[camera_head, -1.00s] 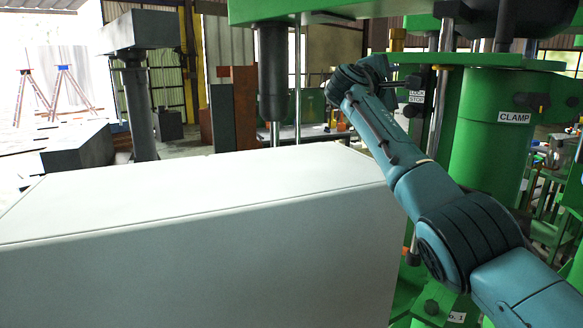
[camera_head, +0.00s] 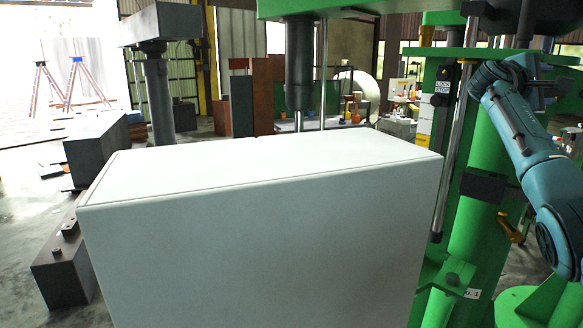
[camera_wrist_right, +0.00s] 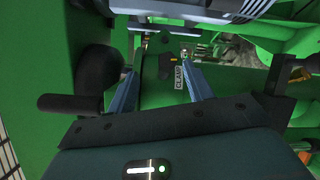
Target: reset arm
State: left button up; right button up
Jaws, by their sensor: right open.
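My right arm (camera_head: 540,160) reaches in from the right edge in the head view, in front of the green machine (camera_head: 480,240). Its gripper end is not clear there. In the right wrist view my right gripper (camera_wrist_right: 158,74) is open, with its two blue-grey fingers apart. Nothing is held between them. A green surface with a CLAMP label (camera_wrist_right: 180,77) shows behind the gap between the fingers. A black handle (camera_wrist_right: 72,103) lies to the left of the left finger; I cannot tell if they touch. My left gripper is not in view.
A large white box (camera_head: 255,240) fills the middle foreground. A dark press column (camera_head: 299,70) stands behind it. A LOCK STOP label (camera_head: 442,86) is on the machine left of my arm. Dark blocks (camera_head: 97,150) lie at left, with open floor around them.

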jog(key=s+d+f+m+g, duration=0.1)
jog(key=s+d+m+g, duration=0.8)
jog(key=s+d, duration=2.2)
jog(key=w+a+f+n+t, duration=0.5)
jog(key=w+f, duration=0.4)
jog(key=f, duration=0.1)
jog(key=w+a+f+n+t, duration=0.5)
jog(key=w+f, duration=0.4)
jog(key=f, duration=0.2)
jog(key=a+f+n+t+y, duration=0.2)
jog(key=a+f+y, duration=0.2)
jog(key=a+f, duration=0.5)
jog(key=a+f+n+t+y, duration=0.25)
jog(key=a+f, duration=0.25)
jog(key=f, duration=0.7)
jog(key=s+a+f+g+y, duration=0.1)
jog(key=s+a+f+y, duration=0.5)
jog(key=s+a+f, duration=0.45)
jog(key=s+a+f+m+g+y, duration=0.25)
jog(key=s+a+f+y, duration=0.5)
jog(key=s+a, duration=0.75)
jog(key=a+f+m+t, duration=0.1)
jog(key=a+f+m, duration=0.2)
jog(key=a+m, duration=0.5)
jog(key=a, duration=1)
jog(key=shift+s+a+h, duration=0.2)
jog(key=shift+a+h, duration=0.1)
